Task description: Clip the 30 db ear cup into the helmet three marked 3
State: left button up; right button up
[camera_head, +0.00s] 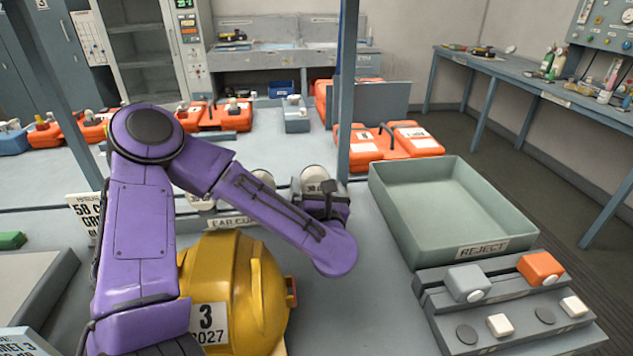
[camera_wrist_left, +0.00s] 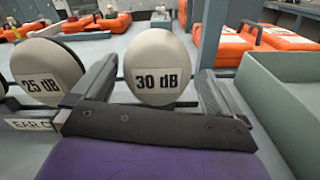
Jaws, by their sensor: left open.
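The yellow helmet (camera_head: 262,290) marked 3 stands in the head view, partly covered by my purple left arm. My right gripper is not in view.
A 25 dB ear cup (camera_wrist_left: 46,72) stands left of the 30 dB one. A green-grey REJECT tray (camera_head: 458,205) lies to the right, with a grey block panel (camera_head: 500,305) in front of it. A blue-grey post (camera_head: 347,90) rises behind the gripper. Orange cases (camera_head: 385,142) stand behind.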

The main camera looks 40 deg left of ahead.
pick_arm(q)
jog(key=shift+s+x, duration=0.2)
jog(key=shift+x, duration=0.95)
jog(key=shift+c, duration=1.2)
jog(key=c, duration=0.8)
jog(key=shift+r, duration=0.15)
